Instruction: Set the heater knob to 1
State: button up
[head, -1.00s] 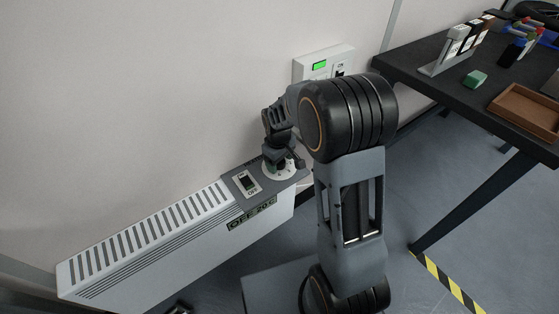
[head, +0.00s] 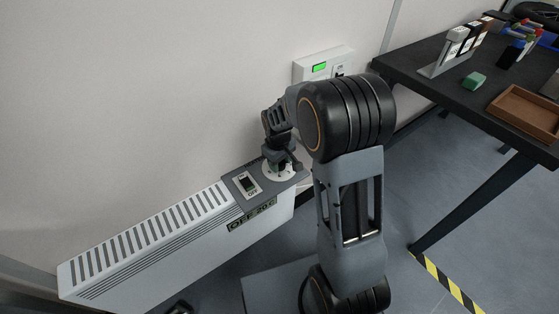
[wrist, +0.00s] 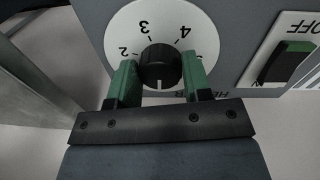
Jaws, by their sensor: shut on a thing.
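The black heater knob (wrist: 160,66) sits at the centre of a round white dial (wrist: 126,25) in the wrist view. The figures 2, 3, 4 and part of 5 show upside down around it. The knob's white mark points down in the picture, towards my gripper's body. My gripper (wrist: 160,76) is shut on the knob, one green fingertip on either side. The left finger covers the dial below the 2, and no 1 is visible. In the head view, the dial (head: 286,175) shows at the right end of the heater top, below my gripper (head: 277,167).
The white heater (head: 150,245) stands along the wall. A rocker switch (head: 247,183) and a display (head: 252,215) reading "OFF 20 C" are beside the dial. A wall box (head: 320,67) with a green light is behind my arm. A dark table (head: 425,82) stands right.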

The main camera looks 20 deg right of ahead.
jog(key=m+p, duration=0.2)
jog(key=m, duration=0.3)
jog(key=shift+r, duration=0.15)
jog(key=shift+w+a+m+p, duration=0.1)
jog(key=shift+m+p, duration=0.75)
jog(key=shift+m, duration=1.45)
jog(key=o, duration=0.9)
jog(key=shift+o, duration=0.2)
notch_tip(320, 180, up, 14)
jog(key=p, duration=0.4)
jog(key=shift+a+f, duration=0.2)
jog(key=shift+a, duration=0.1)
jog(key=shift+w, duration=0.1)
